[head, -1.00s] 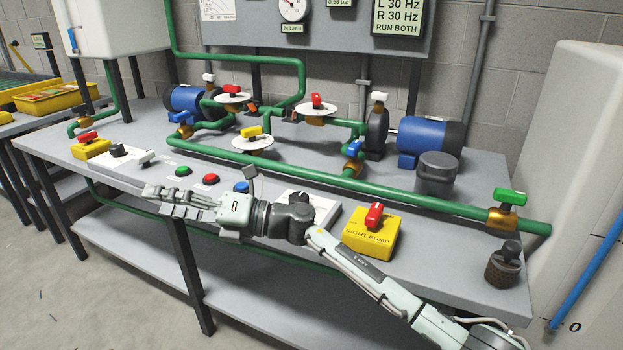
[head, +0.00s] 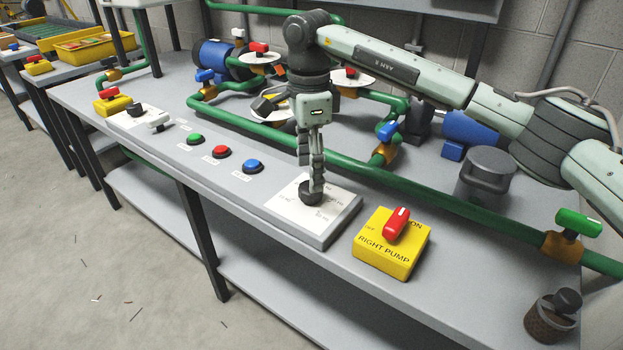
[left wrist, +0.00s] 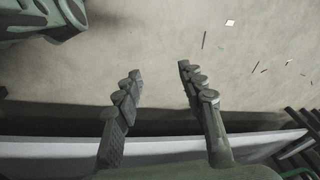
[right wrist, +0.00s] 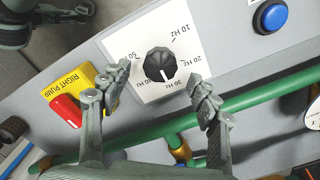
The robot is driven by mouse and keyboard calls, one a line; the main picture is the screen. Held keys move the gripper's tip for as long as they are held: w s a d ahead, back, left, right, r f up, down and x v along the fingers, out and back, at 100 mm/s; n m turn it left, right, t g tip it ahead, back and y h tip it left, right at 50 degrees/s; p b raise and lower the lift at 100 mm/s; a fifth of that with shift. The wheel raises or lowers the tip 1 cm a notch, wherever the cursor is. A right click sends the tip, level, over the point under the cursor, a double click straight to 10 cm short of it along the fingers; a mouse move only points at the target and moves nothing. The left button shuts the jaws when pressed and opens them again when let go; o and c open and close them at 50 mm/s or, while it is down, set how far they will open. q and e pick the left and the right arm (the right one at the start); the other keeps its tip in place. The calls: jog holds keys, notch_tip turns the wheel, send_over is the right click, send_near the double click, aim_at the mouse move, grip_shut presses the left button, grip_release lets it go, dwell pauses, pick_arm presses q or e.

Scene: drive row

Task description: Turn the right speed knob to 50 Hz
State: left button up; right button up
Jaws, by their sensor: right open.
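The right speed knob (head: 311,193) is a black knob on a white dial plate (head: 335,215) at the bench's front. In the right wrist view the knob (right wrist: 159,64) is ringed by labels from 10 Hz to 50, and its white mark points near 30 Hz. My right gripper (head: 314,176) points down at the knob, its fingertips close to it. In the right wrist view its open fingers lie on either side of the knob, with gaps; contact does not show. My left gripper (left wrist: 160,80) is open and empty, seen only in the left wrist view above the floor.
The yellow right pump switch (head: 390,245) with a red handle stands just right of the dial plate. Blue (head: 252,166), red (head: 221,152) and green (head: 195,139) buttons sit to its left. A green pipe (head: 430,190) runs behind, with valves.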

notch_tip(320, 180, down, 3)
jog(key=shift+f, duration=0.2)
pick_arm(q)
jog(key=shift+s+a+f, duration=0.1)
jog(key=shift+s+f, duration=0.25)
jog(key=shift+f, duration=0.2)
jog(key=shift+s+f, duration=0.35)
jog(key=shift+f, duration=0.2)
pick_arm(e)
jog(key=shift+f, duration=0.3)
jog(key=c, duration=1.2)
pick_arm(q)
jog(key=shift+w+r, duration=0.3)
jog(key=shift+w, duration=0.25)
pick_arm(e)
jog(key=shift+o, duration=0.2)
